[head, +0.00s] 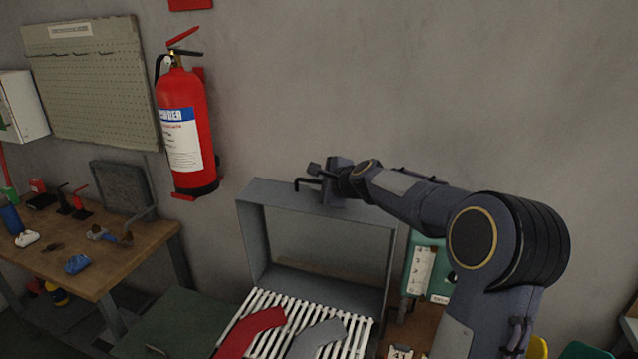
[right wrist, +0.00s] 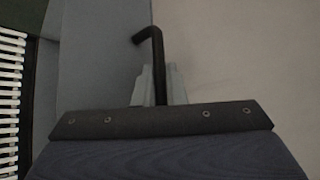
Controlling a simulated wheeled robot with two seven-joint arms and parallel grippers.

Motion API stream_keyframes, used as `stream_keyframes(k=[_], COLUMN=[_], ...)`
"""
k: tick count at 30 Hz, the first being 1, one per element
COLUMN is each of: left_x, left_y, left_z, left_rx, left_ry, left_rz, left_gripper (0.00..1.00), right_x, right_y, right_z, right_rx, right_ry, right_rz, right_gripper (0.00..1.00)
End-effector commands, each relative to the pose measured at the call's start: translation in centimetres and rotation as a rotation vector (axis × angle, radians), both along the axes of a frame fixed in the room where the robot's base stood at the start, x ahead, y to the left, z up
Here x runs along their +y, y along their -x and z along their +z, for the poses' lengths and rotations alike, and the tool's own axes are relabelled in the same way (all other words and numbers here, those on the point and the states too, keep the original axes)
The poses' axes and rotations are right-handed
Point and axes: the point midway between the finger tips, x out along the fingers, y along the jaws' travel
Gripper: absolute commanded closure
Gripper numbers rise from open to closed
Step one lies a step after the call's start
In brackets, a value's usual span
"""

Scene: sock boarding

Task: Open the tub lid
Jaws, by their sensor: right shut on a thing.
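A dark green flat lid (head: 175,318) lies level at the bottom left of the head view, left of the slatted rack. It looks like the tub lid and appears shut. A small handle (head: 157,350) shows near its front, and the frame edge cuts off what is below. My right gripper (head: 326,180) is at the top edge of a raised grey hood (head: 257,240), shut on its black bent handle (head: 305,183). The handle also shows in the right wrist view (right wrist: 156,60). My left gripper is not in view.
A white slatted rack (head: 280,312) with a red sock shape (head: 250,328) and a grey one (head: 318,338) lies below the hood. A wooden bench (head: 110,265) stands left. A fire extinguisher (head: 186,125) hangs on the wall. A green-and-white box (head: 424,268) stands right.

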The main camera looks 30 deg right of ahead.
Motion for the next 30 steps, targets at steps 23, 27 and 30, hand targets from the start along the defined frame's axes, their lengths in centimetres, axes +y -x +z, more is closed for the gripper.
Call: stream_keyframes(k=[23,27,30], left_x=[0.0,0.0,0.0], left_y=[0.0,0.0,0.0], left_z=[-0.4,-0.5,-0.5], left_rx=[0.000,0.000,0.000], left_ry=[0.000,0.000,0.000], left_rz=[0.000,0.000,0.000], left_gripper=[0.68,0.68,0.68], right_x=[0.1,0.1,0.2], right_y=[2.7,4.9,6.1], right_z=[0.9,2.2,2.8], right_rx=[0.003,-0.001,-0.002], right_ry=[0.002,0.002,0.001], right_rz=[0.001,0.000,0.000], right_gripper=[0.67,0.67,0.67])
